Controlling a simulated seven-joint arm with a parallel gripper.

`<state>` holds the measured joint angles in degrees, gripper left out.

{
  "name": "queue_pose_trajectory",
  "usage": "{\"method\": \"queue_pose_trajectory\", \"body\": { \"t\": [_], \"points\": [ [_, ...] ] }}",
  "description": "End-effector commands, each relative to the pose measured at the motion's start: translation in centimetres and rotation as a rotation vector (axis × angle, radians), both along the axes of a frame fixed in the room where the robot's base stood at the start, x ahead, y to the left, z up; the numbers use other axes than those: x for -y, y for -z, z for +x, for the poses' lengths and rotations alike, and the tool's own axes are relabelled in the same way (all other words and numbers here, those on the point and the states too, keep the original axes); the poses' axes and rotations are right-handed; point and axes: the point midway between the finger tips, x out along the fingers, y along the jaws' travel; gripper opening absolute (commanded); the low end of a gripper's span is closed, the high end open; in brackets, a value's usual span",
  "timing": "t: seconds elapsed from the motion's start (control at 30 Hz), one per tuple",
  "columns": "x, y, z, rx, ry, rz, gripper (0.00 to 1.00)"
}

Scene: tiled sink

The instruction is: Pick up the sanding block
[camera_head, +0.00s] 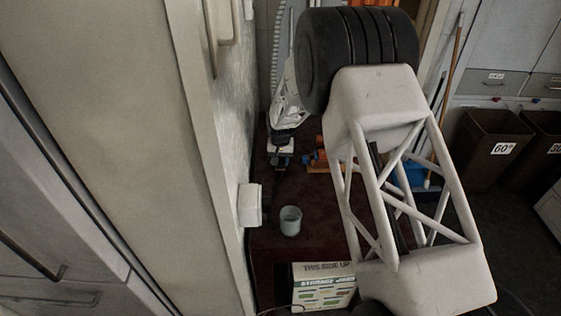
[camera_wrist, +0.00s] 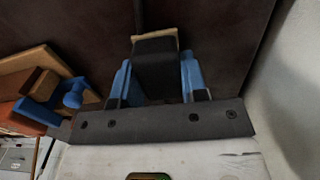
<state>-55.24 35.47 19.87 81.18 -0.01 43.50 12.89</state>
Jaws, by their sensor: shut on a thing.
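The sanding block (camera_wrist: 155,72) is a dark block with a tan edge along its far side in the wrist view. My gripper (camera_wrist: 156,82) has its two blue fingers on either side of the block and is shut on it. The block's underside is hidden, so I cannot tell whether it touches the surface below. In the head view my gripper (camera_head: 281,158) is small, pointing down over the dark red surface, and the block is too small and dark there to make out clearly.
Wooden, orange and blue items (camera_wrist: 45,85) lie left of my gripper in the wrist view. In the head view a pale cup (camera_head: 290,221) and a printed box (camera_head: 323,287) stand nearer. A pale wall (camera_head: 205,200) is at left. Brown bins (camera_head: 492,145) stand at right.

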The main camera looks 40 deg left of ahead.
Motion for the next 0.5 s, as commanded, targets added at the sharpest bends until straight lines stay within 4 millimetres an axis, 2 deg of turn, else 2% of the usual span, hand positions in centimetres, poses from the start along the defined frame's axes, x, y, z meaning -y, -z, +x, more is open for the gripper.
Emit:
{"method": "queue_pose_trajectory", "body": {
  "t": [0.33, 0.5],
  "points": [
    [0.0, -3.5, 0.0, 0.001, 0.000, 0.002, 0.15],
    [1.8, -3.4, -1.3, 0.000, 0.000, 0.000, 0.15]
  ]
}}
